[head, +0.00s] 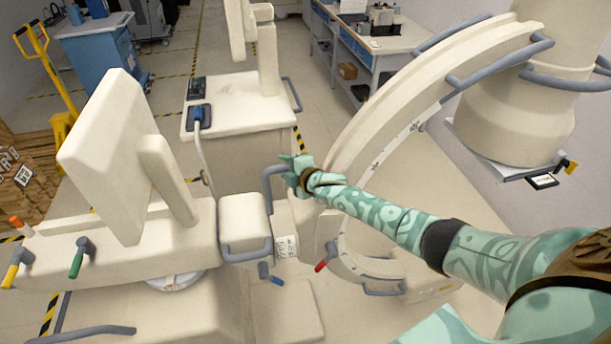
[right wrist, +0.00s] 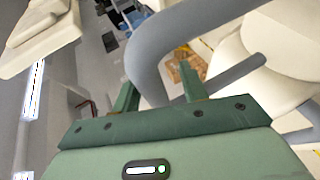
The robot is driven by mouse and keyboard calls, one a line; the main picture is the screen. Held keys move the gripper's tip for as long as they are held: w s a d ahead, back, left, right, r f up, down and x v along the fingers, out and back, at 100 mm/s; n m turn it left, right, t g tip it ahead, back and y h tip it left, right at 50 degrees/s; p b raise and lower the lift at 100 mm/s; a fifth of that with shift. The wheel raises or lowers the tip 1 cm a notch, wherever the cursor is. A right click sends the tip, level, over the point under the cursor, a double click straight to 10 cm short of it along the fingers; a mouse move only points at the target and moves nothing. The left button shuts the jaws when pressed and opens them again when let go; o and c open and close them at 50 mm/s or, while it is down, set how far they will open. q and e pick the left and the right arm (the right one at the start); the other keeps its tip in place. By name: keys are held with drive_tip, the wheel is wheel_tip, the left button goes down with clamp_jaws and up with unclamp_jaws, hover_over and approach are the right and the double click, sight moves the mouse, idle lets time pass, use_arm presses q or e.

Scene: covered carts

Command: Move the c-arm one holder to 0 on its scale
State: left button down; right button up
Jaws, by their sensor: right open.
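The c-arm (head: 385,125) is a large cream arc with grey handle bars and small dark marks along its edge. Near its lower left is a cream holder block (head: 245,222) with a grey handle (head: 268,185). A white panel with small dark print (head: 286,243) sits beside the block; its figures are too small to read. My right gripper (head: 292,168) is at the top of the grey handle. In the right wrist view its fingers (right wrist: 158,92) are open and apart, with the grey bar (right wrist: 150,55) running between and beyond them; contact cannot be told. My left gripper is not in view.
A cream monitor-like panel (head: 110,155) stands at left above levers with green (head: 77,262) and yellow grips. A red-tipped lever (head: 322,265) and blue-tipped lever (head: 270,275) are low in the middle. A second cream cart (head: 240,105) stands behind. Floor shows behind the carts.

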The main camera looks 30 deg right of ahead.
drive_tip(key=shift+s+d+r, duration=0.1)
drive_tip(key=shift+s+r, duration=0.05)
drive_tip(key=shift+s, duration=0.25)
drive_tip(key=p+v, duration=0.1)
drive_tip(key=v, duration=1.5)
drive_tip(key=shift+s+r, duration=0.1)
drive_tip(key=shift+s, duration=0.05)
